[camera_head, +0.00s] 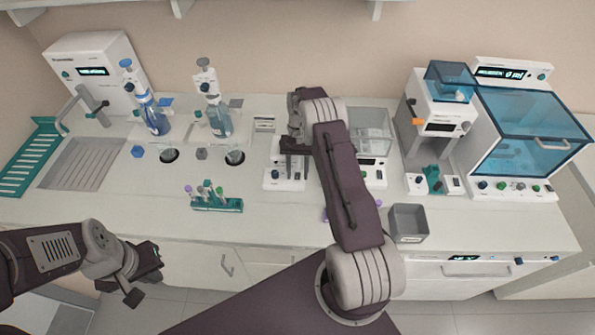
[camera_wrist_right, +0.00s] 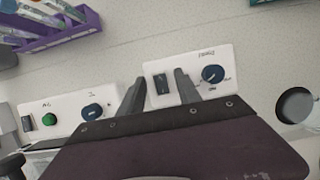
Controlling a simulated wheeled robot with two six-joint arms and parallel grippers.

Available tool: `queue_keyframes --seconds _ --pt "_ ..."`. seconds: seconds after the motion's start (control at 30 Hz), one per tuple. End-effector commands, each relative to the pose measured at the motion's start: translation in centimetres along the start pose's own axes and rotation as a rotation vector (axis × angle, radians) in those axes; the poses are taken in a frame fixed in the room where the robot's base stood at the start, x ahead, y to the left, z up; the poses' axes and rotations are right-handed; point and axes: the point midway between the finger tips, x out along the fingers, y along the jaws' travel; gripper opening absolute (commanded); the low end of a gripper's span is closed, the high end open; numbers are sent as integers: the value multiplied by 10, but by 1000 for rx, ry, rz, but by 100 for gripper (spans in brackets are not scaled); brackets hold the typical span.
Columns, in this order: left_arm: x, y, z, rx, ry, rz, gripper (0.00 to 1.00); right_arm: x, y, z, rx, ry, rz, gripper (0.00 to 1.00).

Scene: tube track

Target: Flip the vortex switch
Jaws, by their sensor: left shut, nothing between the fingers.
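The vortex mixer (camera_head: 285,183) is a small white unit with a front panel on the bench, partly covered by my right arm in the head view. In the right wrist view, its white panel (camera_wrist_right: 190,60) carries a dark rocker switch (camera_wrist_right: 160,84) and a dark blue knob (camera_wrist_right: 212,74). My right gripper (camera_head: 291,158) is over the mixer. Its fingers (camera_wrist_right: 158,88) are apart and empty, with the switch seen in the gap between them; I cannot tell whether they touch it. My left gripper (camera_head: 146,277) is shut and empty, in front of the bench at lower left.
A white unit with a clear lid (camera_head: 372,128) stands right of the mixer; its green button (camera_wrist_right: 49,119) shows in the wrist view. A purple tube rack (camera_wrist_right: 55,30), a teal tube rack (camera_head: 217,204) and a grey bin (camera_head: 408,222) stand nearer the bench's front edge.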

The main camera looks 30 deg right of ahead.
Motion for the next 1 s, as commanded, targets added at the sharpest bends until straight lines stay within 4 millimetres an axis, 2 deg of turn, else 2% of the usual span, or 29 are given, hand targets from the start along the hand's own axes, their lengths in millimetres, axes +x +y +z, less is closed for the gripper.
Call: queue_keyframes --seconds 0.17,0.4,0.5,0.67,1.0 --pt "10 0 1 0 0 0 0 -16 0 -3 0 7 -2 40" --pt "23 0 2 0 0 0 0 -71 0 -2 0 4 -1 40" --pt "22 0 2 0 0 0 0 -83 0 -2 -1 3 -1 40" --pt "23 0 2 0 0 0 0 -91 0 0 0 0 0 40" --pt "22 0 2 0 0 0 0 -90 0 0 0 -1 0 40"
